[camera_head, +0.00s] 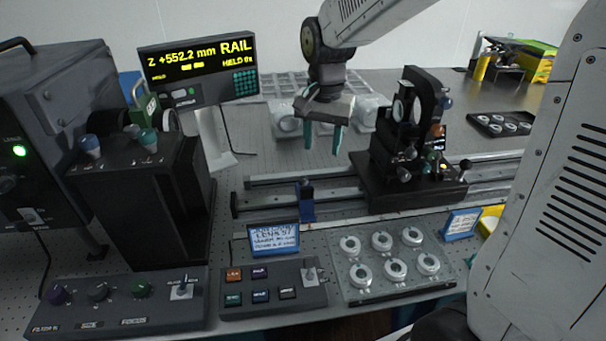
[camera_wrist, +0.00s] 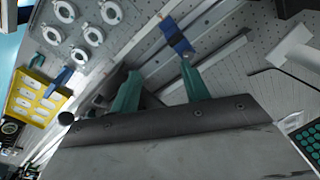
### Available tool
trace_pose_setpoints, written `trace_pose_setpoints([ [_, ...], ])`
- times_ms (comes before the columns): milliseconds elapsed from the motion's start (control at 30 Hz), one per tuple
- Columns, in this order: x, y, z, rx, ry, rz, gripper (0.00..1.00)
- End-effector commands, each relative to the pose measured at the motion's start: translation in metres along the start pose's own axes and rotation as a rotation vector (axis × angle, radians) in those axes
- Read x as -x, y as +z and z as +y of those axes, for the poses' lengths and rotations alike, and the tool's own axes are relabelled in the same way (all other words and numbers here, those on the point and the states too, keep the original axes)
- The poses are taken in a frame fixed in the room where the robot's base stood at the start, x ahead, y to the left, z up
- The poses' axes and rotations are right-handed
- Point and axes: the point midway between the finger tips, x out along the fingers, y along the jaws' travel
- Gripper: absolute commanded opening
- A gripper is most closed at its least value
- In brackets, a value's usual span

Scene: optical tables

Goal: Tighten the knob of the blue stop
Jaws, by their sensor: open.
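The blue stop (camera_head: 306,203) stands upright on the near rail, toward its left end, in the head view. It has a dark top part, and its knob is too small to make out clearly. My gripper (camera_head: 324,140) hangs above and behind the stop, with its two green fingers pointing down, apart and empty. In the wrist view the blue stop (camera_wrist: 178,38) shows beyond the right fingertip, and my gripper's fingers (camera_wrist: 158,78) are spread. No finger clearly touches the stop.
A black carriage with optics (camera_head: 410,150) sits on the rails right of the stop. A display (camera_head: 197,68) stands at the back left.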

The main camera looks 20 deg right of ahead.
Motion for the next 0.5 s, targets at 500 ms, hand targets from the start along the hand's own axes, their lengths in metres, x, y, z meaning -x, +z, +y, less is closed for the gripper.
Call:
trace_pose_setpoints([
  [500,-0.088,-0.059,-0.061,-0.258,0.025,-0.023,0.46],
])
